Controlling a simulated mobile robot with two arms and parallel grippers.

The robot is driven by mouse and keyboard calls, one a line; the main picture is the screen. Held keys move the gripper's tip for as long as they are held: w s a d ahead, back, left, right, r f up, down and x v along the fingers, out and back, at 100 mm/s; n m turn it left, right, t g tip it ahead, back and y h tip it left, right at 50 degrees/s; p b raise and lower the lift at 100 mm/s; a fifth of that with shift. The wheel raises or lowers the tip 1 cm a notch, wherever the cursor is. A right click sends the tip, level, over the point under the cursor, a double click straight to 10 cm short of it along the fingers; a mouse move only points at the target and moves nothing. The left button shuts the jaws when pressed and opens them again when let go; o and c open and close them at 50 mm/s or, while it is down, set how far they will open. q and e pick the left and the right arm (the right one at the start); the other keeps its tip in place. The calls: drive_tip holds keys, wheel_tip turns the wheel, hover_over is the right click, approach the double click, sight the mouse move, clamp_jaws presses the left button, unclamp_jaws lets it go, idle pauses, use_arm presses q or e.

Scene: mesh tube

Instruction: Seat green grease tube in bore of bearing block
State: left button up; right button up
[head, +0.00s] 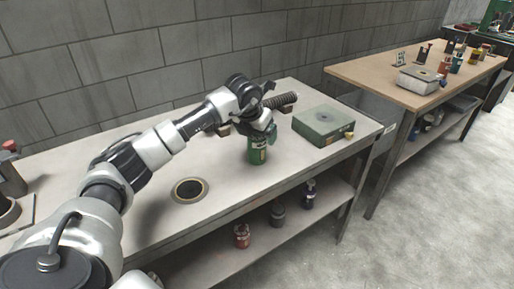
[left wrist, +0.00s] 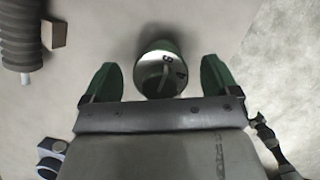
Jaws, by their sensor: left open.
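The green grease tube (head: 257,155) stands upright on the near workbench, below my left gripper (head: 262,126). In the left wrist view its round pale end (left wrist: 160,75) lies between the two green fingers of my left gripper (left wrist: 160,82). The fingers are open, with a gap on each side of the tube. A green block (head: 311,127) with a round dark feature on top sits to the right of the tube; it looks like the bearing block. How deep its bore is cannot be told. My right gripper is not in view.
A dark ribbed cylinder (head: 281,100) lies behind my gripper. A dark disc with a tan rim (head: 190,189) is on the bench left of the tube. Several containers (head: 277,214) stand on the lower shelf. A second bench (head: 385,82) stands at right.

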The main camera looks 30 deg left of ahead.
use_arm(q)
drive_tip(key=shift+f, duration=0.15)
drive_tip(key=c, duration=1.2)
drive_tip(key=shift+c, duration=1.3)
drive_tip(key=shift+r, duration=0.2)
